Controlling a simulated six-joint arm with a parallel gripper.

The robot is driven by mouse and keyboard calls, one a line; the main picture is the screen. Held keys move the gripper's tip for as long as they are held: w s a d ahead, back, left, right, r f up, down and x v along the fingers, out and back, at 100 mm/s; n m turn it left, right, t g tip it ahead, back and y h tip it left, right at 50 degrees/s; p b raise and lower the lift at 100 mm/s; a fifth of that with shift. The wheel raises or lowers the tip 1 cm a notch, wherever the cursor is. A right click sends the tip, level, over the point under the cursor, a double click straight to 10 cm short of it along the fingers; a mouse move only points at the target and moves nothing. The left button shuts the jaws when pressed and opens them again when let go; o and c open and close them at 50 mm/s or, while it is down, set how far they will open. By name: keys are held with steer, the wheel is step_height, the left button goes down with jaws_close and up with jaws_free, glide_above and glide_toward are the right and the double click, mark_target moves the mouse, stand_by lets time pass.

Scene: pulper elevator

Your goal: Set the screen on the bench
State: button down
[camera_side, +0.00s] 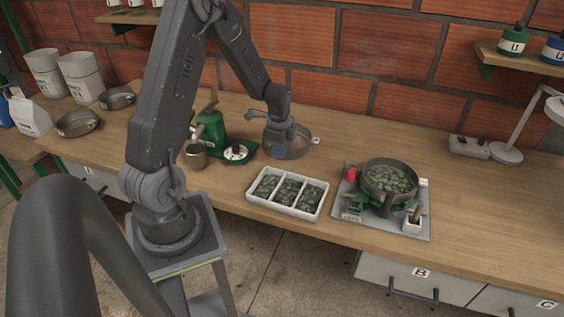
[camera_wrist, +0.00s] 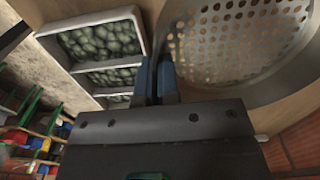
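The screen (camera_side: 296,148) is a round, shallow metal pan with a small handle, behind the white tray in the side view. In the wrist view its perforated floor (camera_wrist: 235,40) fills the upper right, close to the camera. My gripper (camera_side: 276,148) is at the screen's left edge. In the wrist view my gripper's blue fingertips (camera_wrist: 157,75) are close together at the rim and look shut on it. The contact itself is mostly hidden. I cannot tell whether the screen touches the wooden bench (camera_side: 370,130) or hangs just above it.
A white three-part tray (camera_side: 259,202) of green beans stands in front. A pan of beans (camera_side: 388,178) sits on a burner plate to the right. A green pulper (camera_side: 212,130) and a metal cup (camera_side: 196,156) stand left.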

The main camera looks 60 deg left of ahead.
steer(key=shift+w+d+f, duration=0.2)
steer(key=shift+w, duration=0.15)
steer(key=shift+f, duration=2.05)
steer(key=shift+f, duration=0.15)
steer(key=c, duration=1.6)
jaws_free()
steer(key=shift+c, duration=0.2)
